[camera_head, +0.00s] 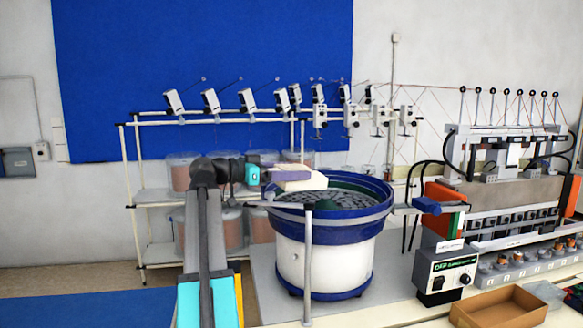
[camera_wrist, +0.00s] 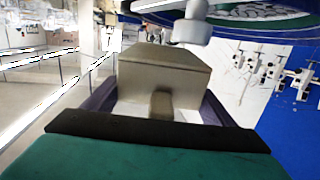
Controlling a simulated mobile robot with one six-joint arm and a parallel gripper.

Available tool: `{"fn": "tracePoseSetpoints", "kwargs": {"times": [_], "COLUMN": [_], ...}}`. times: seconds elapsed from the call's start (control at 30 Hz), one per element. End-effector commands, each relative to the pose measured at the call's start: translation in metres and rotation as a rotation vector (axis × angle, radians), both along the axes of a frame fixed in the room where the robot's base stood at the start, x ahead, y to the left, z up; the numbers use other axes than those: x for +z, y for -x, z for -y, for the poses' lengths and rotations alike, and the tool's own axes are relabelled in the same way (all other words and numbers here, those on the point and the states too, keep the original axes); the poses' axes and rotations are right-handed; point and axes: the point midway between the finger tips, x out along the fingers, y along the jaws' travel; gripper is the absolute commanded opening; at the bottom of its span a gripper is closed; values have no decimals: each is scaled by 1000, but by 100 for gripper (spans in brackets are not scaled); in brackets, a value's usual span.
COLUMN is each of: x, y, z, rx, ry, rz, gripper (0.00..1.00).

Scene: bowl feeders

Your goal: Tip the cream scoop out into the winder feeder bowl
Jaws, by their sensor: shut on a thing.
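The cream scoop (camera_head: 302,181) is at the left rim of the winder feeder bowl (camera_head: 372,217), in front of and above its edge in the head view. My gripper (camera_head: 278,168) comes from the left and is shut on the scoop. In the wrist view the scoop (camera_wrist: 165,72) sits between the purple fingers of my gripper (camera_wrist: 160,106). The bowl's blue rim (camera_wrist: 255,30) shows at the top there. Dark grey parts lie inside the bowl. The inside of the scoop is hidden, so I cannot tell what it holds.
A grey post with a bar (camera_head: 308,265) stands before the bowl. A rack (camera_head: 135,190) with winding units and bins is behind. Right of the bowl are a control box (camera_head: 445,270), a winding machine (camera_head: 500,190) and an open cardboard box (camera_head: 498,308).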

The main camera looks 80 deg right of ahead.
Motion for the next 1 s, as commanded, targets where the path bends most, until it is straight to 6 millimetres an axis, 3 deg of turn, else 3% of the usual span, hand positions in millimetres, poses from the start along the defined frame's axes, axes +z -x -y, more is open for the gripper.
{"fn": "tracePoseSetpoints", "kwargs": {"times": [1.0], "x": [2], "y": [15], "z": [12], "rx": [-5], "ry": [-174], "rz": [242], "gripper": [55]}}
